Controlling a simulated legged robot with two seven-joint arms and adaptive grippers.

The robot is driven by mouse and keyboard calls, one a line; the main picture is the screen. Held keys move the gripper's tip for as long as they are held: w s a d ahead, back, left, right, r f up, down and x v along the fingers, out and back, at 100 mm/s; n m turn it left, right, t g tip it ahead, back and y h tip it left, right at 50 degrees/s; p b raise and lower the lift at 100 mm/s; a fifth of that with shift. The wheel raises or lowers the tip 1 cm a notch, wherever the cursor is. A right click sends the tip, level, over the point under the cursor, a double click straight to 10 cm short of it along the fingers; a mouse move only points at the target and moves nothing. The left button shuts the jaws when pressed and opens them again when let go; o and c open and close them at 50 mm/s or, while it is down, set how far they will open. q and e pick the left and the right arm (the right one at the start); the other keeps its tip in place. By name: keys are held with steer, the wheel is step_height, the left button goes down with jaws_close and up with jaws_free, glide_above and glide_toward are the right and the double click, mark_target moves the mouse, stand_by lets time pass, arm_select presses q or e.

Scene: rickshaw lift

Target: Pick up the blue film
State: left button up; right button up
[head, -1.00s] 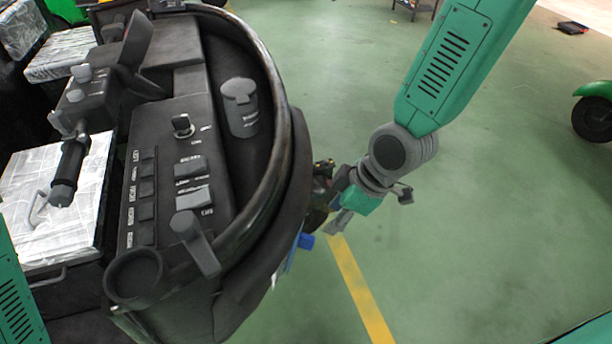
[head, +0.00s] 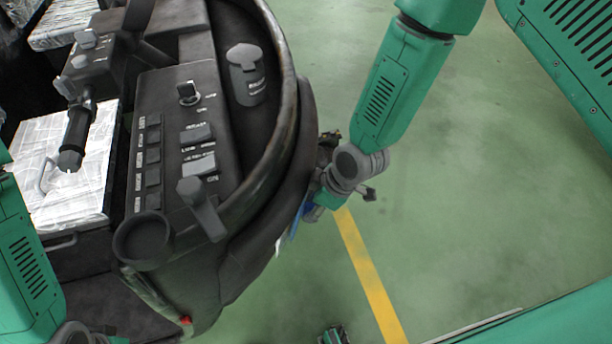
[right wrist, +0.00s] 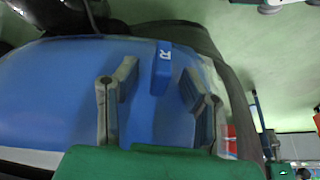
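In the head view only a narrow blue sliver (head: 297,222) shows at the outer edge of the black dashboard. My right gripper (head: 314,208) is beside the dashboard's right side. In the right wrist view its two fingers (right wrist: 160,95) are apart, one on either side of the block, with nothing seen clamped between them. Whether they touch the sheet is unclear.
The black vehicle dashboard (head: 180,150), with switches and a curved rim (head: 283,140), fills the left. A box with a pale top (head: 65,165) lies left of it. Green floor (head: 460,200) with a yellow line (head: 365,270) is open on the right.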

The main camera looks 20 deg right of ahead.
steer(key=shift+w+f, duration=0.15)
steer(key=shift+f, duration=0.25)
steer(key=shift+a, duration=0.1)
jaws_close()
steer(key=shift+r, duration=0.15)
steer(key=shift+d+r, duration=0.15)
steer(key=shift+d, duration=0.05)
steer(key=s+d+r+p, duration=0.3)
steer(key=s+d+r, duration=0.1)
steer(key=d+r, duration=0.3)
steer(key=s+d+r+p, duration=0.3)
steer(key=s+d+r, duration=0.1)
steer(key=d+r, duration=0.3)
steer(key=shift+s, duration=0.3)
